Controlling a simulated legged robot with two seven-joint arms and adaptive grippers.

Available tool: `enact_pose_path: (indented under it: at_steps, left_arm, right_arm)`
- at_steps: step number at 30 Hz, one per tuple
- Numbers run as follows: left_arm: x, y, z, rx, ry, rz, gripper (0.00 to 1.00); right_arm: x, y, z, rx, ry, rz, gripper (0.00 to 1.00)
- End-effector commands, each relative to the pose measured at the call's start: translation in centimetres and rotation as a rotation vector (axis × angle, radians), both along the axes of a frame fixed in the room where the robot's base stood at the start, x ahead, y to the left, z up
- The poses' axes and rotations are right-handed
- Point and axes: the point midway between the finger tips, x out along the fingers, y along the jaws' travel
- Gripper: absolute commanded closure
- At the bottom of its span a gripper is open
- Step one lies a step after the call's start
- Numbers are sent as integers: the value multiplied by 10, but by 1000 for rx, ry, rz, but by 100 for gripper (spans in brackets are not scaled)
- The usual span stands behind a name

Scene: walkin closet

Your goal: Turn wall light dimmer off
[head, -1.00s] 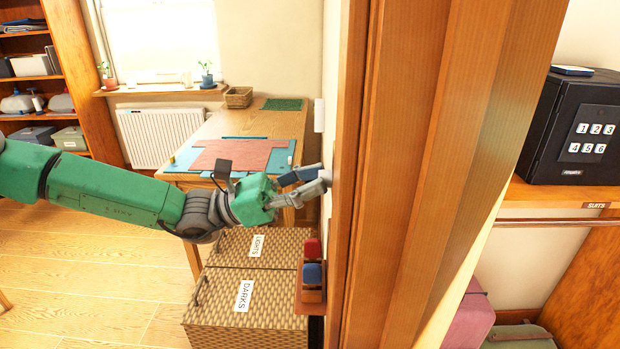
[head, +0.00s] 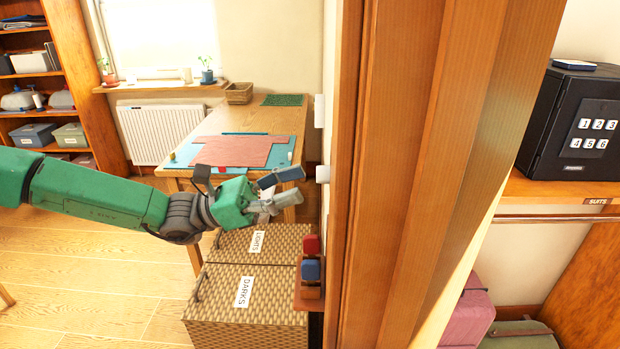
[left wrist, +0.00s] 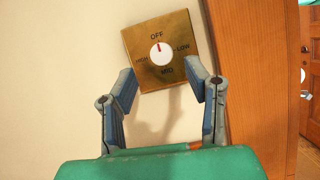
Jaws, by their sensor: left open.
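The wall light dimmer is a square brass plate (left wrist: 181,25) with a round white knob (left wrist: 161,54), seen face-on in the left wrist view. The plate reads OFF, LOW, MID and HIGH. The knob's red mark points at OFF. In the head view the white knob (head: 322,174) shows edge-on at the wall. My left gripper (head: 296,185) is open and empty, just left of the knob and apart from it. In the left wrist view its spread fingers (left wrist: 163,88) sit below the knob. My right gripper is not in view.
A wooden door frame (head: 420,180) stands right of the dimmer. Below it are a small wall shelf with red and blue items (head: 311,257) and wicker laundry baskets (head: 245,305). A table (head: 270,120) stands behind. The floor at left is clear.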

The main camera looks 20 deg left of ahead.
Motion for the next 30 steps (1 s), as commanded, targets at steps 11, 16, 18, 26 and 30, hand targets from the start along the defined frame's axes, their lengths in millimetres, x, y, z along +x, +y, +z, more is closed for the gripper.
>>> enact_pose_path:
  at_steps: [11, 16, 18, 26, 30]
  left_arm:
    - [-13, 63, -29, 3, 4, 3, 57]
    - [-16, 72, -34, 4, 4, 1, 57]
    - [-16, 72, -34, 3, 4, 0, 57]
    - [-16, 73, -34, 3, 4, 0, 57]
    - [-16, 73, -34, 2, 4, 0, 57]
  right_arm:
    - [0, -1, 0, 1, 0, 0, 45]
    - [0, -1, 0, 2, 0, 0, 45]
    - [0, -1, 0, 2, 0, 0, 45]
    - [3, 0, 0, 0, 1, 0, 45]
    - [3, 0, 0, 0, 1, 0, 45]
